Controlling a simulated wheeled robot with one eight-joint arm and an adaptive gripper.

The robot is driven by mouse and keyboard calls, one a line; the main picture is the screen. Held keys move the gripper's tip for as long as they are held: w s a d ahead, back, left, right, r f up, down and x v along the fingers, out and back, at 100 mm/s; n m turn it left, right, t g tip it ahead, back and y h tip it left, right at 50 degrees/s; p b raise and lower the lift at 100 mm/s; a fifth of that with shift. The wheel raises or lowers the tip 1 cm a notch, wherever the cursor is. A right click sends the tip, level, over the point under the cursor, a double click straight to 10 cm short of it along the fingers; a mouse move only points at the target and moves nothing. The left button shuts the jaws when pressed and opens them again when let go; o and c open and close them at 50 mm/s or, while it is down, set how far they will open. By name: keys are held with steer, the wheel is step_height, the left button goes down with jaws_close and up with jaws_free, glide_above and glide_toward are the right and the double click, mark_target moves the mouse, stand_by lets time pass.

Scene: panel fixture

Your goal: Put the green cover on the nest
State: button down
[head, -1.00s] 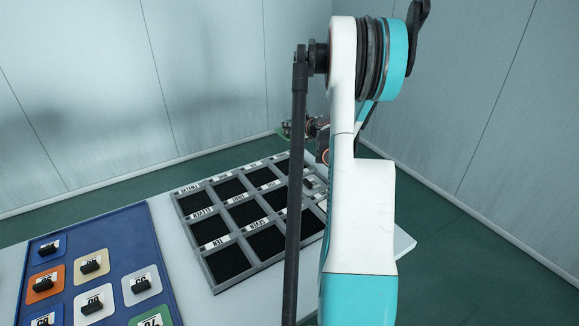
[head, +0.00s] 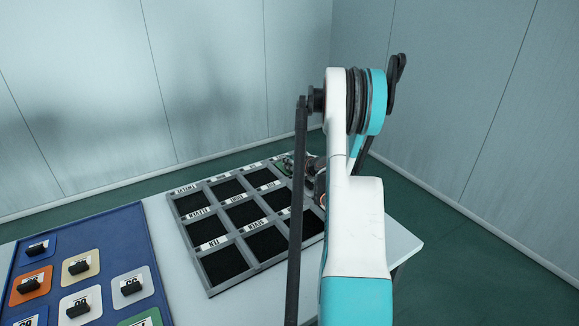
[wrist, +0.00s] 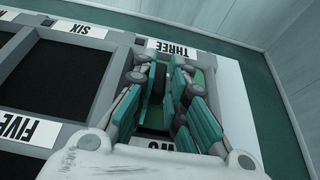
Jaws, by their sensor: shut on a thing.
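My gripper (wrist: 168,90) is over the right-hand column of the nest fixture, between the labels THREE and TWO. It is shut on the dark knob of the green cover (wrist: 207,78), whose plate is partly hidden by the teal fingers. The cover's edge also shows as a small green patch in the head view (head: 286,165). The nest fixture (head: 213,274) is a grey grid of dark square compartments with white labels. The arm hides its right part in the head view. I cannot tell whether the cover touches the fixture.
A blue tray (head: 147,249) at the left holds several coloured covers with black knobs, including a green one (head: 143,319) at its lower edge. The pale table (head: 180,285) is bare between tray and fixture. Walls stand behind.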

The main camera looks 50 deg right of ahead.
steer(key=shift+f, duration=0.15)
steer(key=c, duration=1.6)
jaws_free()
steer(key=shift+s+r, duration=0.25)
steer(key=p+v, duration=0.3)
steer(key=v, duration=0.8)
steer(key=shift+s+a+p, duration=0.2)
steer(key=shift+p, duration=0.1)
steer(key=shift+r, duration=0.1)
